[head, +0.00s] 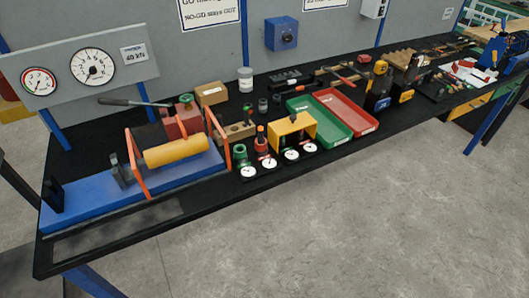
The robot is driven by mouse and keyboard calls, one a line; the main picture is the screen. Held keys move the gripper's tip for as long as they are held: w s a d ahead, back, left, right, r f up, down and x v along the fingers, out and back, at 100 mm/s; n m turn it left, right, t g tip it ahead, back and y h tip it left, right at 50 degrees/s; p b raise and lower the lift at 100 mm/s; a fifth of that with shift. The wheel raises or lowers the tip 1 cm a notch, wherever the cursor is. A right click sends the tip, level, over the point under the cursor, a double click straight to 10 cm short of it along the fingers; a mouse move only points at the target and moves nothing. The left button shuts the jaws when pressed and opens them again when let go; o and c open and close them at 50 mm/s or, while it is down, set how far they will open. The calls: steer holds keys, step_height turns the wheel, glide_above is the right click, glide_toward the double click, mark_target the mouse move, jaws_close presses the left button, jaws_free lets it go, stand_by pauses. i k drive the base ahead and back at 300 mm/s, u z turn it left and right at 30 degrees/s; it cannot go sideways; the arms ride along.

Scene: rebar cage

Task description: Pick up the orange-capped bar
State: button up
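I cannot pick out a bar with an orange cap for certain. A small upright piece with a reddish-orange top (260,131) stands on a red base near the middle of the black bench (290,190). Long thin bars or tools (450,48) lie at the far right of the bench, too small to tell their end colours. My gripper is not in the head view, so its distance to any of these cannot be told.
A blue machine (85,206) with an orange frame (137,180) and yellow cylinder (175,152) fills the bench's left end. Dial gauges (291,154), a green tray (318,120) and a red tray (345,112) are mid-bench. The grey floor in front is clear.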

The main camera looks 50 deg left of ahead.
mark_target(260, 129)
steer(key=k, duration=1.1)
steer(key=u, duration=4.45)
steer(key=i, duration=0.15)
steer(key=z, duration=1.95)
steer(key=i, duration=0.45)
steer(key=u, duration=0.05)
